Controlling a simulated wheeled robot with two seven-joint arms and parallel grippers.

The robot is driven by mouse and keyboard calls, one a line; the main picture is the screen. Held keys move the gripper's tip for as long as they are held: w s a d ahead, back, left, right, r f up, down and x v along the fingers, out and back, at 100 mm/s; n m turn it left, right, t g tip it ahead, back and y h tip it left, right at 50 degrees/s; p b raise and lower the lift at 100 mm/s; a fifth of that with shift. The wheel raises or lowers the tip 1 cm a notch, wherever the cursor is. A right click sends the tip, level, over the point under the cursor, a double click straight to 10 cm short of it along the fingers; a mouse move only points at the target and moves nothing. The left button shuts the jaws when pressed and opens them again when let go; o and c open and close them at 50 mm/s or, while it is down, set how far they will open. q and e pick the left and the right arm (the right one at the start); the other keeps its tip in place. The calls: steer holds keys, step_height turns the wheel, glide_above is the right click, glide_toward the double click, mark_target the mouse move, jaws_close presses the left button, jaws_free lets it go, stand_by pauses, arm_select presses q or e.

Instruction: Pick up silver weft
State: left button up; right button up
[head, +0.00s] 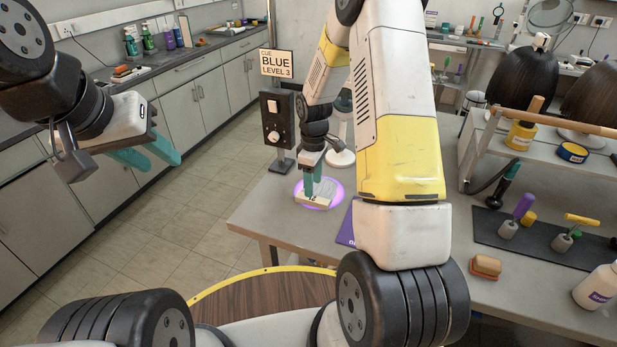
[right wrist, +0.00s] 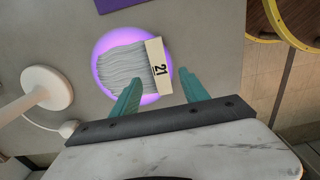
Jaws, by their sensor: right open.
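The silver weft (right wrist: 128,68) is a bundle of pale grey strands with a cream strip labelled 21 (right wrist: 158,68) along one end. It lies on the table in a round purple light patch, and in the head view the weft (head: 322,191) is partly hidden behind my right gripper. My right gripper (head: 314,188) points down over the labelled strip. In the right wrist view the right gripper's (right wrist: 158,84) teal fingers are apart, on either side of the strip's near end, with nothing visibly clamped. My left gripper (head: 155,155) is at the left, away from the table, its fingers apart and empty.
A white lamp base (right wrist: 45,88) stands beside the weft. A purple sheet (head: 346,228) lies right of the weft. A dark mat (head: 540,240) with tools is further right.

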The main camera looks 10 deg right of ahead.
mark_target(313, 198)
step_height(313, 198, down, 5)
steer(key=shift+f, duration=0.15)
jaws_close()
